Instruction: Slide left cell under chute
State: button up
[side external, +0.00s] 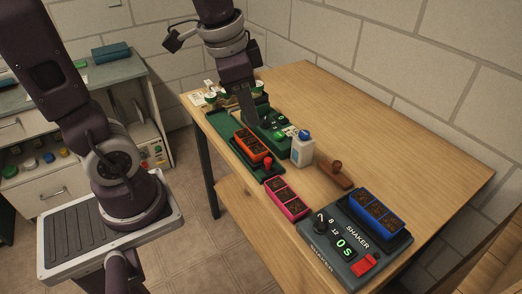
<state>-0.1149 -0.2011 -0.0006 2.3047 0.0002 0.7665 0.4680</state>
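An orange tray (251,147) of several dark soil-filled cells sits on a green device (223,127) on the table. A red knob (267,158) stands at the tray's near end. My gripper (253,122) points down just behind the orange tray, over the green device. It hides part of that device. I cannot tell whether its fingers are open or touching anything. No chute can be made out clearly; it may be behind my gripper.
A pink tray (287,198) lies nearer on the table. A blue tray (377,212) sits on the grey shaker (336,238). The table's right side is clear.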

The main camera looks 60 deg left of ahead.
aim_at(268, 159)
jog(key=w+a+f+m+g, duration=0.1)
jog(key=w+a+f, duration=0.1)
jog(key=f, duration=0.5)
jog(key=w+a+f+m+g, duration=0.1)
jog(key=w+f+m, duration=0.1)
jog(key=f, duration=0.5)
jog(key=w+a+f+m+g, duration=0.1)
jog(key=w+a+f+m, duration=0.1)
jog(key=w+f, duration=0.2)
jog(key=shift+w+a+f, duration=0.15)
jog(key=shift+f, duration=0.6)
jog(key=shift+w+a+f, duration=0.15)
jog(key=shift+f, duration=0.6)
grip_shut()
jog(key=shift+r, duration=0.1)
